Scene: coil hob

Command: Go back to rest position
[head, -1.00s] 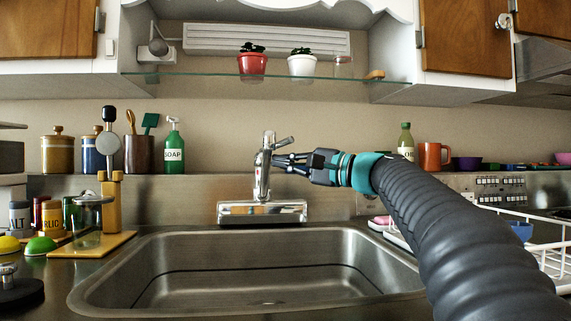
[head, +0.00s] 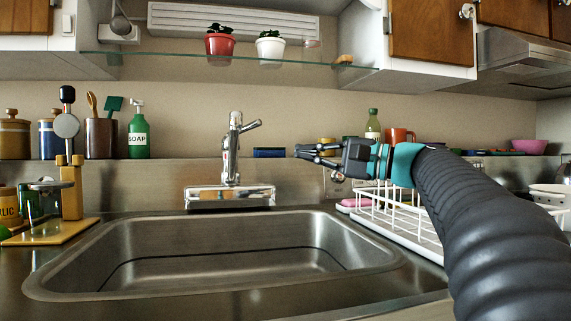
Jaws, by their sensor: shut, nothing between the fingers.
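My gripper (head: 300,152) is in the head view, right of the middle, at the end of my dark ribbed arm with a teal band. It points left and its fingers are shut with nothing between them. It hangs in the air in front of the back wall, to the right of the chrome faucet (head: 231,160) and apart from it. The steel sink (head: 215,262) lies below and to the left of it, empty.
A white dish rack (head: 395,212) stands right of the sink, partly behind my arm. A green soap bottle (head: 138,135) and utensil pot (head: 99,138) stand on the back ledge at left. A glass shelf (head: 190,57) holds a red pot (head: 219,45) and white pot (head: 270,47).

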